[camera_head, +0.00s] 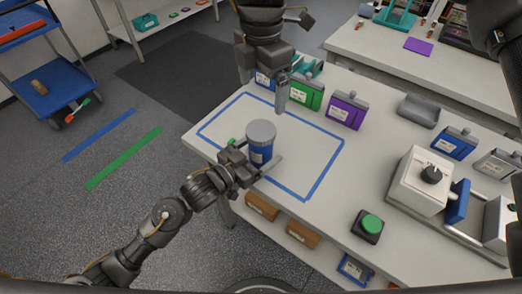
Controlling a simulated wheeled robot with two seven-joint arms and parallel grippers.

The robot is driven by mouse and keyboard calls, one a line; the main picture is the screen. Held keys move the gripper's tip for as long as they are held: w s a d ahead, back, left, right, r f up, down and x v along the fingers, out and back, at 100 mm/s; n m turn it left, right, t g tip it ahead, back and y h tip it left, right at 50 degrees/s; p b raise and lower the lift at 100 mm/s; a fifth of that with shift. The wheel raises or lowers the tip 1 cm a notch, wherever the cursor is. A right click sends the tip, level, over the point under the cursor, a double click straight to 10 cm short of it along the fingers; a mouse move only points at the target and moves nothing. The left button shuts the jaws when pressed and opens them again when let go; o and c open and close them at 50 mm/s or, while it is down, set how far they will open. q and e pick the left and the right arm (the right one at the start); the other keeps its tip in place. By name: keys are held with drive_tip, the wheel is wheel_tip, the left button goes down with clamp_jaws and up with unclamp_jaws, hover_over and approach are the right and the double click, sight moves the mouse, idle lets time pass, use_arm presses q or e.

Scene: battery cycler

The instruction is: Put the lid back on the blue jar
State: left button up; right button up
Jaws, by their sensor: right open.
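The blue jar (262,155) stands upright inside the blue tape outline on the white table. A grey lid (261,131) sits on its top and looks level; how tightly it is seated cannot be told. My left gripper (256,165) reaches in from the lower left at the jar's side. One finger lies along the jar's front right; the other is largely hidden, so its grip is unclear. My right gripper (284,96) hangs from the top of the view, above and behind the jar. It is open, empty and apart from the lid.
Green (309,92) and purple (346,110) boxes stand behind the outline. A white device with a black knob (421,182) and a green button (371,224) are at the right. The outline's right part is clear. A blue cart (50,97) stands far left.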

use_arm(q)
drive_tip(key=b+v, duration=0.1)
drive_tip(key=v, duration=0.9)
drive_tip(key=shift+s+b, duration=0.15)
drive_tip(key=shift+b, duration=0.2)
